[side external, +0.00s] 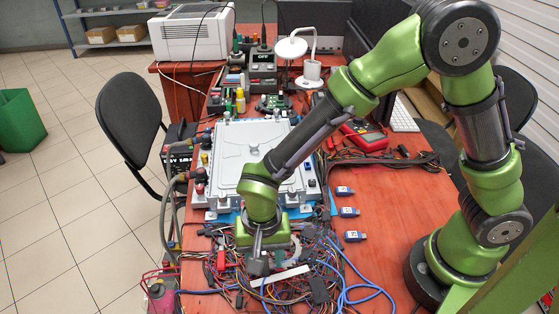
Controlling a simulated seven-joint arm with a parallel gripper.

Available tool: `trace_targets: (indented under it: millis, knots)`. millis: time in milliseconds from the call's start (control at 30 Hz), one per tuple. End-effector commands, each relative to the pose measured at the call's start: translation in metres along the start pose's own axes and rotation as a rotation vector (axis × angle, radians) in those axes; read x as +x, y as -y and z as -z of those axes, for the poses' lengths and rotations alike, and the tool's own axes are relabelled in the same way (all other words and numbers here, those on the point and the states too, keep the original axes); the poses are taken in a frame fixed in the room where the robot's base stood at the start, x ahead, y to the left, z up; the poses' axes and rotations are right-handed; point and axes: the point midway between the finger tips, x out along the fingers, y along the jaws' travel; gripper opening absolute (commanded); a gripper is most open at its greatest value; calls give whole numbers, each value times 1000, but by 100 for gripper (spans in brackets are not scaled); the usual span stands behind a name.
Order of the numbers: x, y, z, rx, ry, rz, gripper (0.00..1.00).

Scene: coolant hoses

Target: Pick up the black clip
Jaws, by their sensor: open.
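My gripper (259,262) points down over a tangle of cables at the near end of the red-brown table. Its fingers are small in this view and partly merge with the dark parts below. Several small black pieces lie in the tangle, one of them a black block (318,290) to the right of my gripper. I cannot tell which piece is the black clip, or whether it is hidden under my gripper. I see nothing clearly held.
A silver metal case (250,150) with hoses on its left side stands just behind my gripper. Blue USB sticks (350,212) lie to the right. A red meter (366,137) lies farther back. Blue cables (345,285) loop across the near right. The table's right front is mostly bare.

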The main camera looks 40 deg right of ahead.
Motion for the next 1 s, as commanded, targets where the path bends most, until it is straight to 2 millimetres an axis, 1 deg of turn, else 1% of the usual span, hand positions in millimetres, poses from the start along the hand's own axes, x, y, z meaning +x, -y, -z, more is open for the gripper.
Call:
trace_targets:
  millis: [33, 100, 300, 333, 600, 633, 900, 1000]
  knots:
    - [5, 0, 0, 0, 0, -1, 47]
    - [9, 0, 0, 1, 0, -1, 47]
    - [9, 0, 0, 0, 0, 1, 47]
    - [9, 0, 0, 0, 0, 1, 45]
    - [9, 0, 0, 0, 0, 1, 4]
    - [9, 0, 0, 0, 0, 1, 0]
    - [9, 0, 0, 0, 0, 1, 0]
    - [4, 1, 0, 0, -1, 3, 0]
